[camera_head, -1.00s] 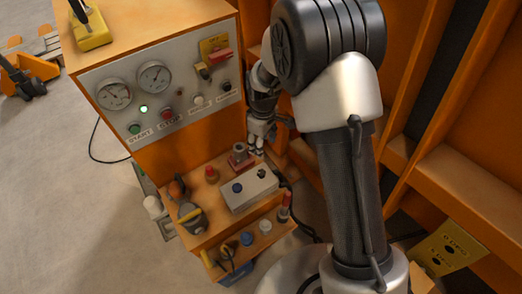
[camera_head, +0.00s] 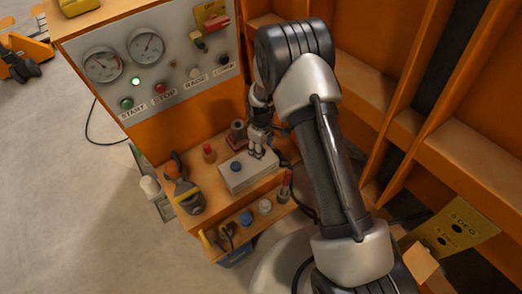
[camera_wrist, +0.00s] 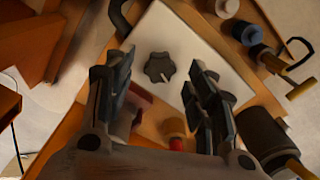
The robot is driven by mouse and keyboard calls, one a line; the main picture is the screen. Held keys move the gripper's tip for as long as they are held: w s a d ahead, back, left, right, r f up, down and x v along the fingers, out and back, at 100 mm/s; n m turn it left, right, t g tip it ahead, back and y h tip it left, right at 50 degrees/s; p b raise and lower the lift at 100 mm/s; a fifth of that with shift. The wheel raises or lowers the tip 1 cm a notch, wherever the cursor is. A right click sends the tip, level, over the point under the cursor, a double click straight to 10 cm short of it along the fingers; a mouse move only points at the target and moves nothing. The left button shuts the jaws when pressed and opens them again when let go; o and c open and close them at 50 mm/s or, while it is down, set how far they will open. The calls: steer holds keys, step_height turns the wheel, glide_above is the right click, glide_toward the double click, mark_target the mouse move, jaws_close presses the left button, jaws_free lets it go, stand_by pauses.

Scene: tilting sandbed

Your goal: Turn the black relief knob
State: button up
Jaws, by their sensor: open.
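The black relief knob (camera_wrist: 160,67), lobed with a white pointer line, sits on the pale top of a box (camera_wrist: 180,30). In the wrist view it appears between the two fingertips of my open gripper (camera_wrist: 159,72), with a visible gap on each side. I cannot tell whether the tips are down at its height.
A red-topped piece (camera_head: 209,153) and a tool (camera_head: 186,190) stand left of the box. A red-and-dark cylinder (camera_head: 285,186) stands to its right. Blue and white caps (camera_head: 246,217) (camera_head: 265,206) sit on the lower shelf. The gauge panel (camera_head: 150,75) rises behind; an orange frame (camera_head: 400,130) flanks my arm.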

steer(key=shift+f, duration=0.85)
steer(key=c, duration=1.1)
steer(key=shift+m, duration=0.4)
steer(key=m+b, duration=0.1)
steer(key=m, duration=0.3)
steer(key=shift+m, duration=2.3)
